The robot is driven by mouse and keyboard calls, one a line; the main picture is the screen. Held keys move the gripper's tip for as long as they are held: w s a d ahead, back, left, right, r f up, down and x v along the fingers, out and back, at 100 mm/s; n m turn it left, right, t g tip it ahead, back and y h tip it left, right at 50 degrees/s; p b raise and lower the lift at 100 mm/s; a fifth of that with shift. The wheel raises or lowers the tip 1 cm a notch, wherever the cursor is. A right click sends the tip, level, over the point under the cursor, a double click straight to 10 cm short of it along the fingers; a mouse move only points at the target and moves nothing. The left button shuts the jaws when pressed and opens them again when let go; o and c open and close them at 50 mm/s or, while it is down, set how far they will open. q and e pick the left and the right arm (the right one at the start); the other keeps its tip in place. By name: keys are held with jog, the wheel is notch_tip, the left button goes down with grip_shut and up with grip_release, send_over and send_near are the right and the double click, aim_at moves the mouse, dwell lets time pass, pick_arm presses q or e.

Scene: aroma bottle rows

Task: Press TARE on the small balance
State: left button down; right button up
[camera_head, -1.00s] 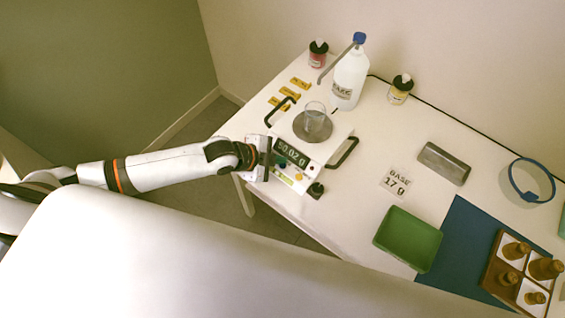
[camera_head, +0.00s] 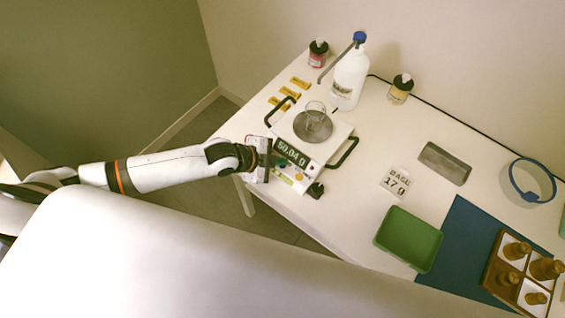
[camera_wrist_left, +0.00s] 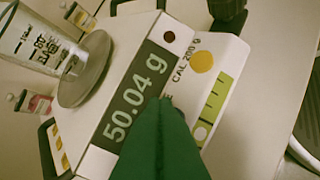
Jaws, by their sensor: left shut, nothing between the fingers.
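The small balance (camera_head: 325,151) stands at the table's near left corner, its display (camera_head: 291,154) reading 50.04 g. A glass beaker (camera_head: 315,111) stands on its round pan (camera_head: 313,130). My left gripper (camera_head: 274,161) is at the balance's front panel, shut and empty. In the left wrist view, the dark green fingers (camera_wrist_left: 165,110) cover the panel below the display (camera_wrist_left: 139,92). Only a last letter "E" of a label shows beside them; the button there is hidden. A yellow CAL button (camera_wrist_left: 203,61) is clear of the fingers. I cannot tell whether the fingertips touch the panel.
A black knob (camera_head: 316,190) is at the panel's right end, and black handles (camera_head: 343,152) flank the balance. A wash bottle (camera_head: 349,78) stands behind. A green tray (camera_head: 409,239) and a grey block (camera_head: 444,163) lie to the right.

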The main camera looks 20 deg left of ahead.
aim_at(278, 168)
pick_arm(q)
jog(key=shift+f, duration=0.4)
dwell(0.6)
jog(key=shift+r+p, duration=0.7)
jog(key=shift+r, duration=0.1)
jog(key=shift+r, duration=0.1)
notch_tip(278, 168, up, 5)
jog(key=p, duration=0.5)
dwell(0.6)
